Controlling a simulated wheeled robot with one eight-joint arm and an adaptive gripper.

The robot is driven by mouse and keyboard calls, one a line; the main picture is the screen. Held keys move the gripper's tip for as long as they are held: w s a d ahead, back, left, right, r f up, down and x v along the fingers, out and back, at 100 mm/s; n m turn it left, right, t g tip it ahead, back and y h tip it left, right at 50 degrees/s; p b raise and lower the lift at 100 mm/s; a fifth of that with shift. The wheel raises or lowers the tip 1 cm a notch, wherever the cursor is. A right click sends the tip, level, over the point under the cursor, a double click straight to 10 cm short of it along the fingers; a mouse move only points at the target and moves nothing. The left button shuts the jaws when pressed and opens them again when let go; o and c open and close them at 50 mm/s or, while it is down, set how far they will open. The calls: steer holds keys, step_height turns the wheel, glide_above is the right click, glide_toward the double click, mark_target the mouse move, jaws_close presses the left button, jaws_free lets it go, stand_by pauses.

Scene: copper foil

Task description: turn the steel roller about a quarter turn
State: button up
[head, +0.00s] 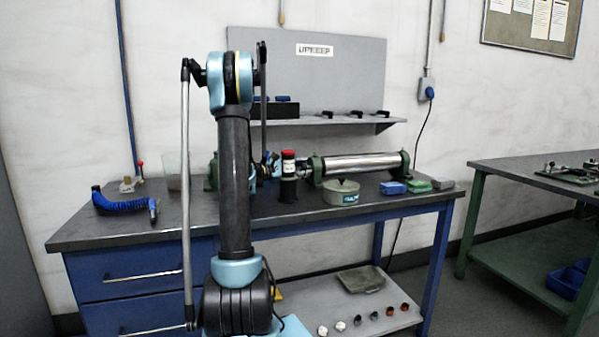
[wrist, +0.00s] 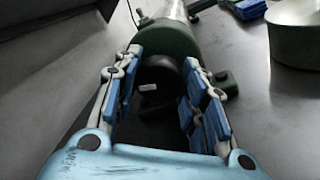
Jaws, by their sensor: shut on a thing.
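The steel roller (head: 360,165) lies level in green end supports at the back of the bench in the head view. Its shiny near part (wrist: 163,9) shows at the top of the wrist view, behind the dark green support (wrist: 168,38). My gripper (wrist: 162,60) is at the roller's left end, in line with it. Its blue-padded fingers are on both sides of a dark part at that end, shut on it. In the head view my gripper (head: 268,168) is partly hidden by my arm.
A dark bottle with a red cap (head: 288,178) and a round greenish tin (head: 341,192) stand in front of the roller's left end. Blue (head: 392,188) and green (head: 418,185) blocks lie at right. The front middle of the bench is mostly clear.

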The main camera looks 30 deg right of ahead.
steer(key=shift+w+r+n, duration=0.1)
steer(key=shift+n, duration=1.1)
steer(key=o, duration=1.1)
steer(key=a, duration=0.4)
steer(key=w+a, duration=0.1)
steer(key=a, duration=0.7)
steer(key=shift+w, duration=0.2)
